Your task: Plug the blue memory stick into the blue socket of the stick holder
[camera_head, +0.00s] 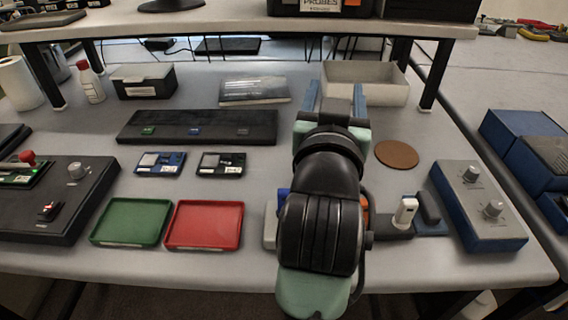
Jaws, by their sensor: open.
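My gripper (335,97) reaches away over the back middle of the table. Its two fingers are apart, and I see nothing held between them. A long black bar (218,141) to its left carries small green, blue (194,131) and grey marks; I cannot tell if these are sockets. A blue piece (284,197) shows at the left edge of my arm, and an orange piece (364,206) at its right edge. A white stick-like piece (405,211) stands upright on a dark base to the right. My arm hides much of this area, and I cannot surely pick out the blue memory stick.
A green tray (131,243) and a red tray (204,245) lie front left, with two small boards (160,164) behind. A beige bin (383,79) stands behind my gripper. A brown disc (396,154) and a blue knobbed box (480,238) are right. A raised shelf (240,25) spans the back.

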